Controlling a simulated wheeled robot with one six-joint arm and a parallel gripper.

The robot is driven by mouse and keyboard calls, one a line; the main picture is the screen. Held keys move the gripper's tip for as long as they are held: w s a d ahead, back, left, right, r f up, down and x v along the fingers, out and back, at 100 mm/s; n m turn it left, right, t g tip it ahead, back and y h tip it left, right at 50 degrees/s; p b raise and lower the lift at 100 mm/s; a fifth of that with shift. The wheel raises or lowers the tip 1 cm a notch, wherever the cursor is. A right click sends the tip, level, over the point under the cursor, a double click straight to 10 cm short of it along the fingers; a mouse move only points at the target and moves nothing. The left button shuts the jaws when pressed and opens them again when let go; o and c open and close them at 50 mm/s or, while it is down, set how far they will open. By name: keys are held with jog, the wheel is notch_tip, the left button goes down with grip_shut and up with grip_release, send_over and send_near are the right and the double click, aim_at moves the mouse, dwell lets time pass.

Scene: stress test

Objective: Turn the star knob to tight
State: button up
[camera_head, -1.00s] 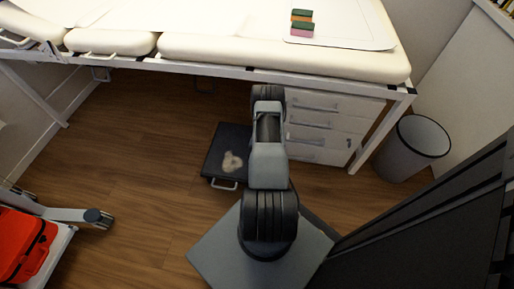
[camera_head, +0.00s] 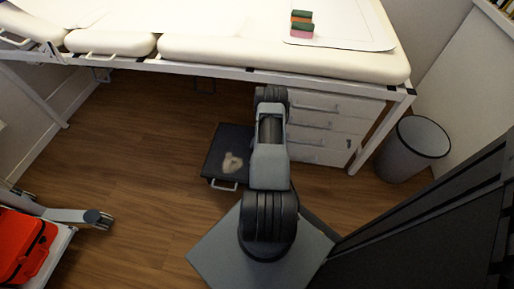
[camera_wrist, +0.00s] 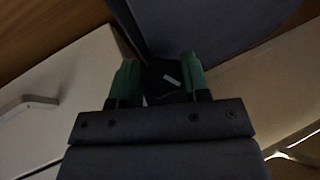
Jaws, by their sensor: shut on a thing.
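In the wrist view, my gripper (camera_wrist: 161,78) has two green-tipped fingers, one on each side of a black knob (camera_wrist: 158,88). The fingers are shut on this dark knob, which I take for the star knob. A short white mark shows on its dark face, slanting down to the right. The picture is dim, so the knob's lobes and any tight marking cannot be made out. In the head view, my own arm hides both the gripper and the knob, close to the front edge of the couch (camera_head: 240,52).
A white drawer unit (camera_head: 318,125) stands under the couch, right of my arm. A dark step stool (camera_head: 217,165) is on the floor to the left, and a grey bin (camera_head: 400,160) to the right. A red bag (camera_head: 22,245) lies at lower left. Floor between is clear.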

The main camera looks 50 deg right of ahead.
dwell(0.4)
jog(key=o, duration=0.9)
jog(key=p+v, duration=0.5)
jog(key=v, duration=0.8)
jog(key=shift+s+r+p, duration=0.25)
jog(key=shift+s+p, duration=0.1)
jog(key=shift+s, duration=0.1)
